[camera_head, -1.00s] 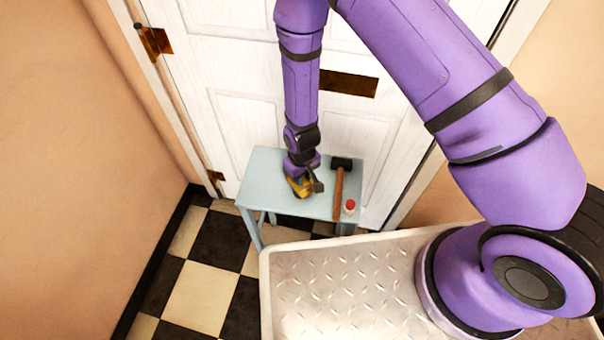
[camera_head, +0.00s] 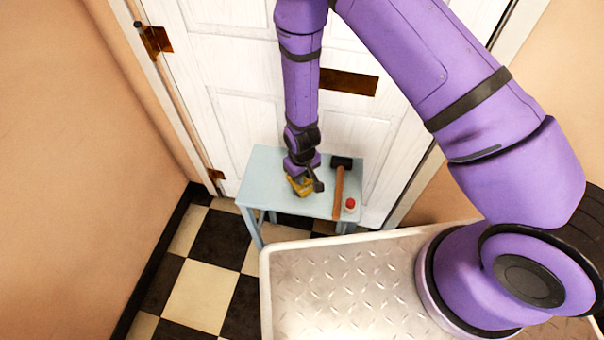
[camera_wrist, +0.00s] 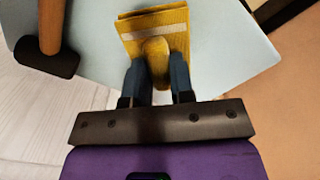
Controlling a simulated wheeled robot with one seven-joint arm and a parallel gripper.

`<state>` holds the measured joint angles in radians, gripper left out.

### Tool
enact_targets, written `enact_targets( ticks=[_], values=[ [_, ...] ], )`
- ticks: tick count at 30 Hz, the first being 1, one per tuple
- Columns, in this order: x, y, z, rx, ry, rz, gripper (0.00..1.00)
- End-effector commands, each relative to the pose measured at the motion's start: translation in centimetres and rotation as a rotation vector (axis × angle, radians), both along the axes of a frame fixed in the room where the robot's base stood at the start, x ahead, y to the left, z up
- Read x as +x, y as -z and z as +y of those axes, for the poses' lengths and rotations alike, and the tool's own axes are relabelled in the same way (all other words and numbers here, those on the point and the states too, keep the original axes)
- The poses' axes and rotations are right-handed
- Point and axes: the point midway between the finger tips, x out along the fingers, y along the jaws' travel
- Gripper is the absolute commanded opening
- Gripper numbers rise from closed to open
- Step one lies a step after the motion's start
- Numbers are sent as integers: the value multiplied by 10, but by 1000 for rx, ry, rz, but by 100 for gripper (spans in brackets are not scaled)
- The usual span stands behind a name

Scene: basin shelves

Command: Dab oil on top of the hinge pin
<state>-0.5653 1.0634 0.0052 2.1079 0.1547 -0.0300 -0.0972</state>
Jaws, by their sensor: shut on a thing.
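My gripper (camera_head: 300,182) is low over the pale blue table, its fingers pointing down. In the wrist view its two fingers (camera_wrist: 156,78) are shut on a raised part of a yellow cloth-like thing (camera_wrist: 140,30) with a pale stripe. The yellow thing lies at or just above the tabletop; I cannot tell which. A small pale container with a red top (camera_head: 350,206) stands at the table's right front corner; its contents are hidden.
A hammer (camera_head: 338,195) with a black head and wooden handle lies on the table (camera_head: 263,180), right of my gripper. The white door (camera_head: 245,110) stands close behind the table. A tan wall (camera_head: 60,150) is at left. Checkered floor (camera_head: 200,295) is clear at front left.

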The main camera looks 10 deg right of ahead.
Motion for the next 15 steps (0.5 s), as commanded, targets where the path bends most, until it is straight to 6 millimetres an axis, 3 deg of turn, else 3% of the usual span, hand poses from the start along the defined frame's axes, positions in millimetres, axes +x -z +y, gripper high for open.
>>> enact_targets(
  ticks=[15],
  values=[
    [0,5,0,0,0,0,0]
  ],
)
